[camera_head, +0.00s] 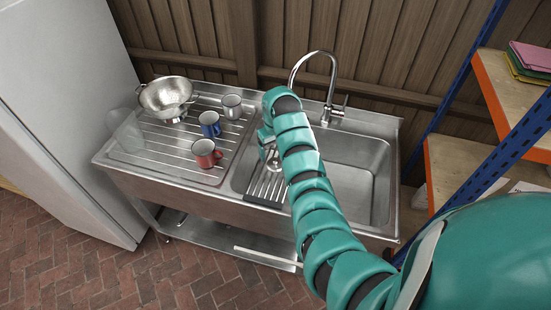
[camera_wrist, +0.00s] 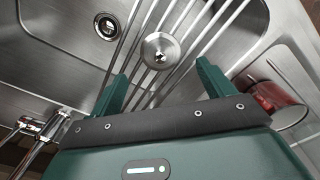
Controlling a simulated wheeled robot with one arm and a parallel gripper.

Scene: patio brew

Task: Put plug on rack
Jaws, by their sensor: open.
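The plug (camera_wrist: 160,50) is a round silver metal disc with a small knob at its centre. In the wrist view it overlaps the bars of the rack (camera_wrist: 190,22) and looks to lie on them. In the head view the plug (camera_head: 273,161) shows just below my gripper (camera_head: 267,143), at the far end of the rack (camera_head: 267,189), which spans the left part of the sink. My gripper (camera_wrist: 165,82) is open and empty in the wrist view, with its two green fingers apart and the plug just beyond the gap between them.
The sink basin (camera_head: 352,187) has a drain (camera_wrist: 107,25) and a tall faucet (camera_head: 333,80) behind it. A red mug (camera_head: 206,154), blue mug (camera_head: 210,124), grey mug (camera_head: 232,106) and colander (camera_head: 166,97) stand on the drainboard (camera_head: 165,145). Shelves are at right.

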